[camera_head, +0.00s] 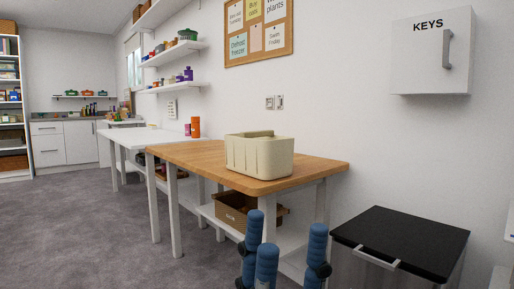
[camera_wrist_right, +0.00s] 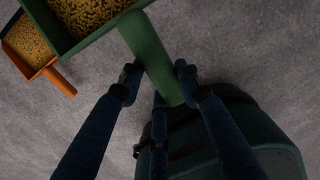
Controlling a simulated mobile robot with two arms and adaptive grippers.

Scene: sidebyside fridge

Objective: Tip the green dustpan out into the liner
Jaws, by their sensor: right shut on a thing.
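The green dustpan (camera_wrist_right: 148,48) shows in the right wrist view, its pan at the upper left filled with yellow-brown granules. My right gripper (camera_wrist_right: 158,82) is shut on its handle, with blue fingers on both sides. The pan is partly cut off by the picture edge. My left gripper (camera_head: 282,255) shows at the bottom of the head view, its blue fingers pointing up, spread apart with nothing between them. I cannot make out a liner in either view. The dustpan is not in the head view.
An orange dustpan (camera_wrist_right: 62,80) with similar granules is beside the green one. A cream tub (camera_head: 258,155) stands on the wooden table (camera_head: 195,156). A black-topped cabinet (camera_head: 405,238) with a handle is at the lower right. Grey floor (camera_head: 80,230) is clear at left.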

